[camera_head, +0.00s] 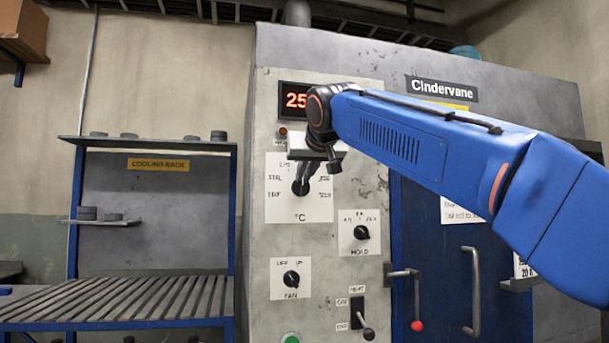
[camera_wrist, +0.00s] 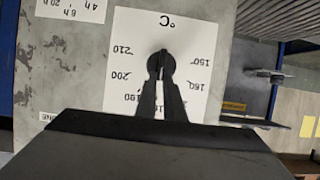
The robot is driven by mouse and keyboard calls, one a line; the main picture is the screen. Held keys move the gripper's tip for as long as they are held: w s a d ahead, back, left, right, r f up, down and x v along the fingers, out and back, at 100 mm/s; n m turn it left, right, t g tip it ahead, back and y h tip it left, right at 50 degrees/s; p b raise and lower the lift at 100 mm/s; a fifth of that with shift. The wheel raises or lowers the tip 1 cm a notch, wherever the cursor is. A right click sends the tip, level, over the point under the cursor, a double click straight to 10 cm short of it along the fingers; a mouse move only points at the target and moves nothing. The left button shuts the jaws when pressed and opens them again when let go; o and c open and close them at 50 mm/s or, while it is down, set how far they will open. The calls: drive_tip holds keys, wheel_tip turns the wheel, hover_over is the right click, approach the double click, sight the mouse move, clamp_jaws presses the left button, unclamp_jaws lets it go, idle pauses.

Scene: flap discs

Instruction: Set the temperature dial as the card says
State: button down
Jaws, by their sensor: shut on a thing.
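The temperature dial (camera_head: 300,187) is a black knob on a white °C plate (camera_head: 318,212) on the grey oven panel. In the wrist view the dial (camera_wrist: 160,62) appears upside down, with 150, 160, 200 and 210 legible around it. My gripper (camera_head: 304,183) is shut on the knob, its dark fingers (camera_wrist: 161,76) on either side of it. The fingers hide part of the scale and I cannot tell where the pointer stands. A white card (camera_head: 462,209) is on the blue door, partly behind my arm; its text is too small to read.
A red display (camera_head: 295,100) starts with 25, the rest hidden by my arm. Below are the HOLD knob (camera_head: 361,232), the FAN knob (camera_head: 291,278), a lever switch (camera_head: 361,318) and a green button (camera_head: 291,338). A red-tipped door handle (camera_head: 416,300) juts out right. The cooling rack (camera_head: 150,142) stands left.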

sight(295, 185)
drive_tip(key=shift+a+f, duration=0.1)
drive_tip(key=n+h, duration=0.1)
drive_tip(key=n, duration=0.1)
drive_tip(key=a+n+t+h, duration=0.1)
drive_tip(key=n, duration=0.1)
drive_tip(key=a+f+n+t+h, duration=0.1)
drive_tip(key=n+h, duration=0.1)
drive_tip(key=shift+s+a+f+n, duration=0.1)
drive_tip(key=shift+s+a+n, duration=0.05)
drive_tip(key=shift+s+n, duration=0.15)
drive_tip(key=shift+a+f+n+t+h, duration=0.15)
drive_tip(key=shift+f+n+t+h, duration=0.15)
drive_tip(key=shift+n, duration=0.5)
drive_tip(key=shift+a+f+n+t+h, duration=0.1)
drive_tip(key=shift+f+n+t+h, duration=0.2)
drive_tip(key=shift+n, duration=0.5)
drive_tip(key=shift+r, duration=0.1)
drive_tip(key=c, duration=1.9)
unclamp_jaws()
drive_tip(key=shift+o, duration=0.2)
